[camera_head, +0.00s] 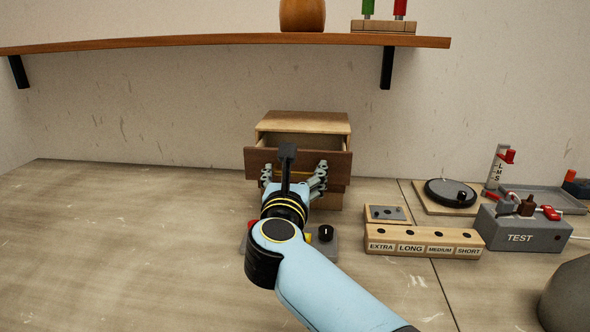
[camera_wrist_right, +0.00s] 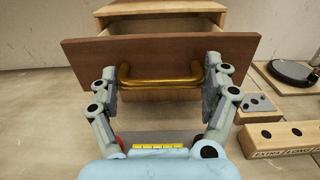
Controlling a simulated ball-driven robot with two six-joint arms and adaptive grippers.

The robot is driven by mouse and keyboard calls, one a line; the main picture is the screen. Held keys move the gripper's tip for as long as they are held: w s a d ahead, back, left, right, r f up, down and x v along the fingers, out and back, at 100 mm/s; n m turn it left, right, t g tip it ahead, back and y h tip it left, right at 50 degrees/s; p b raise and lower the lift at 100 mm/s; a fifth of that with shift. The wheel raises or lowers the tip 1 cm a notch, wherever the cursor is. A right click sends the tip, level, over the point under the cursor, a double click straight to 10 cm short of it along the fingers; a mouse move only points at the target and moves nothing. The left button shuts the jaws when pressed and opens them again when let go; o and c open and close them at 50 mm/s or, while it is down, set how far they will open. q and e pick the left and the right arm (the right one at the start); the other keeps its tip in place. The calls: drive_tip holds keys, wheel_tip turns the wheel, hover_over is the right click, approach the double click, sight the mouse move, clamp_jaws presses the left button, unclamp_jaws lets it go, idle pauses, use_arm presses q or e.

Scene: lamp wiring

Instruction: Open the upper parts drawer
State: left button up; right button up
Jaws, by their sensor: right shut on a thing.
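The small wooden cabinet (camera_head: 303,121) stands at the back of the table against the wall. Its upper drawer (camera_head: 262,160) is pulled partly out, and a dark gap shows above the drawer front. In the right wrist view the brown drawer front (camera_wrist_right: 85,56) carries a brass bar handle (camera_wrist_right: 163,82). My right gripper (camera_head: 295,172) is in front of the drawer. In the right wrist view its fingers (camera_wrist_right: 161,80) are shut on the handle, one at each end. The lower part of the cabinet is mostly hidden behind the gripper. My left gripper is not in view.
A labelled wooden block (camera_head: 425,246) with holes and a grey TEST box (camera_head: 522,234) stand to the right. A round black disc (camera_head: 451,192) lies behind them. A grey control box (camera_head: 325,243) is partly under my right arm. A shelf (camera_head: 200,42) hangs above. The table's left is clear.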

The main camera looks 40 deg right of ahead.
drive_tip(key=shift+s+a, duration=0.25)
drive_tip(key=shift+d, duration=0.1)
drive_tip(key=shift+w+d+f, duration=0.1)
drive_tip(key=shift+w+f, duration=0.05)
drive_tip(key=o, duration=1.4)
drive_tip(key=shift+c, duration=0.2)
drive_tip(key=shift+o, duration=0.8)
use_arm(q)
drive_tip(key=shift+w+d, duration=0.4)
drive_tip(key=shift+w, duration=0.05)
use_arm(e)
wheel_tip(320, 180, up, 10)
drive_tip(key=shift+r, duration=0.1)
